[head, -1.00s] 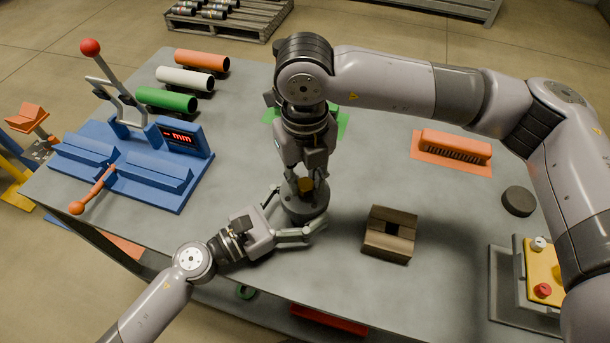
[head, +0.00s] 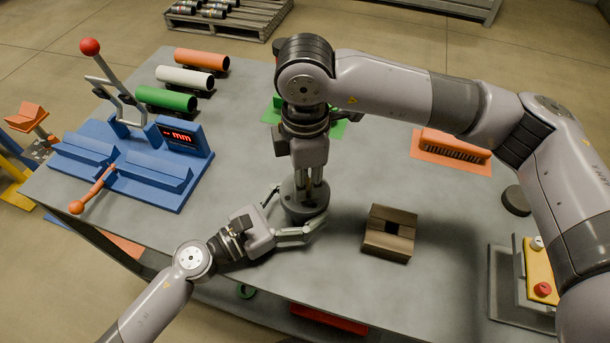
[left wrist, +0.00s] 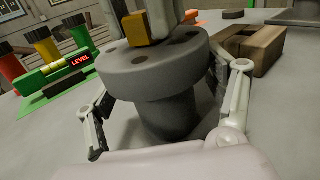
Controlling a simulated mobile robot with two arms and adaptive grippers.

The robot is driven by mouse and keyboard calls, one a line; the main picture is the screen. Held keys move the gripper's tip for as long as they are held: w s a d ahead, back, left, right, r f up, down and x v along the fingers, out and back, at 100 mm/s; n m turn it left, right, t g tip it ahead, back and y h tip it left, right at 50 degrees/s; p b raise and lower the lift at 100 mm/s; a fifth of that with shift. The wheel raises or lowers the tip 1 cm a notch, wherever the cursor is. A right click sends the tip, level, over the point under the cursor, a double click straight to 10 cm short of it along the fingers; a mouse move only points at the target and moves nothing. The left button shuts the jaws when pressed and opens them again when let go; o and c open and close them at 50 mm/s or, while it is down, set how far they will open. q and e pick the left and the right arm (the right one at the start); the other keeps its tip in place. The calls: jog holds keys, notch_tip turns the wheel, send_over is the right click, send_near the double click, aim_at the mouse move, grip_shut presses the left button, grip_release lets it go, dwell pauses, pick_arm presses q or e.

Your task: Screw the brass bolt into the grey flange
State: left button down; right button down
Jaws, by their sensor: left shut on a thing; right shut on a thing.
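The grey flange (head: 296,208) stands upright on the table, a round holed disc on a thick stem, also in the left wrist view (left wrist: 150,78). My left gripper (head: 292,216) is shut around it from the front, one finger on each side, as the left wrist view (left wrist: 168,118) shows. The brass bolt (left wrist: 138,29) sits upright at the flange's top face; its shank is hidden. My right gripper (head: 309,186) points down from above and is shut on the bolt. In the head view its fingers hide most of the bolt.
A brown block with a square hole (head: 389,234) stands just right of the flange. A blue fixture (head: 130,165) is at the left, and an orange brush-like block (head: 455,147) at the right. A green level stand (left wrist: 50,79) is behind the flange. The table's front edge is close.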

jog(key=c, duration=1.3)
grip_release()
jog(key=shift+r, duration=2.3)
jog(key=shift+o, duration=0.3)
